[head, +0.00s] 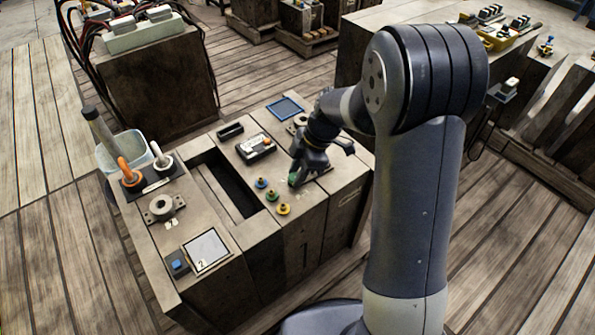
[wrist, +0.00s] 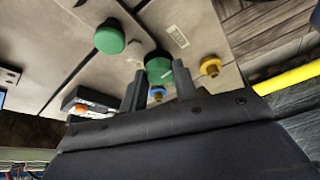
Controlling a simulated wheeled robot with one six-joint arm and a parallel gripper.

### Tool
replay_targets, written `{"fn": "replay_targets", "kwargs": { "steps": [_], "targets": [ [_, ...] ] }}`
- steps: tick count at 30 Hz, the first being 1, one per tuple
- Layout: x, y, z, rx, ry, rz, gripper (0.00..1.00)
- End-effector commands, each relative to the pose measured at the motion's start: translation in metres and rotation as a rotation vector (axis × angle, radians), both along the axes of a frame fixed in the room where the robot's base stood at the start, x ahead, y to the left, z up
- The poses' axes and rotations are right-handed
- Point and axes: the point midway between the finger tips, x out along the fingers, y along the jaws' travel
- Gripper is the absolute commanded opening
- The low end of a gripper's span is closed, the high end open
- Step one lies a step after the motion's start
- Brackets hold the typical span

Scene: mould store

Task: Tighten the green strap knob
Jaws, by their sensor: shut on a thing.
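My gripper (head: 296,178) points down at the top of a wooden block bench. In the wrist view, my gripper's two fingers (wrist: 159,82) stand on either side of a green knob (wrist: 159,70) and are shut on it. In the head view only a small part of this green knob (head: 292,180) shows beneath the gripper. A second, round green knob (wrist: 109,38) sits apart from the fingers in the wrist view. No strap can be made out.
Close to the gripper stand a blue knob (head: 261,183), a small green knob (head: 271,195) and a yellow knob (head: 284,209). A dark rectangular opening (head: 222,185) lies left of them. A box with an orange part (head: 256,147) stands behind.

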Motion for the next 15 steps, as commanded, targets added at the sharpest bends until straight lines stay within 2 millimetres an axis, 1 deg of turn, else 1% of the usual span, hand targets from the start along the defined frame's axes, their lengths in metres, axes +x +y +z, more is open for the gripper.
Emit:
{"fn": "replay_targets", "kwargs": {
  "steps": [1, 5, 11, 15],
  "targets": [
    [0.0, 0.0, 0.0001, 0.0, 0.0, 0.0, 0.17],
    [0.0, -0.0001, 0.0002, 0.0, 0.0, 0.0, 0.06],
    [-0.0002, -0.0001, -0.0001, 0.0, -0.001, -0.011, 0.06],
    [-0.0008, -0.0001, -0.0009, 0.0, -0.001, -0.05, 0.06]
  ]
}}
